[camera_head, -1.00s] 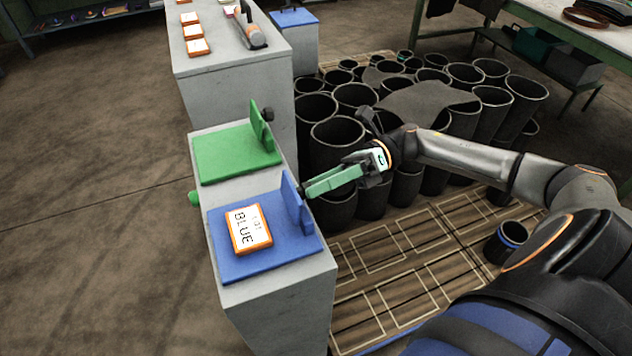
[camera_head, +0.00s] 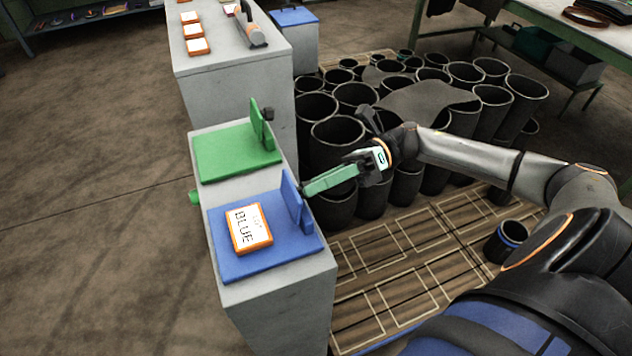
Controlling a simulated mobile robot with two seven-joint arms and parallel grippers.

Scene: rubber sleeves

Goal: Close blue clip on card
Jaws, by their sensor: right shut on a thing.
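The blue clip has a flat base plate (camera_head: 295,252) on top of the grey pedestal, and its upright flap (camera_head: 292,203) stands raised along the right side. The card (camera_head: 249,228), orange-edged with a white face reading BLUE, lies flat on the base plate, uncovered. My right gripper (camera_head: 306,191), with green fingers, reaches in from the right and is shut on the blue clip at the outer side of the raised flap. The exact part held is hidden by the fingers. My left gripper is not in view.
A green clip (camera_head: 225,156) with its flap raised sits behind the blue one on the same pedestal (camera_head: 275,295). Several black rubber sleeves (camera_head: 338,132) stand close behind my right gripper. A taller grey block (camera_head: 235,68) bears more orange-edged cards.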

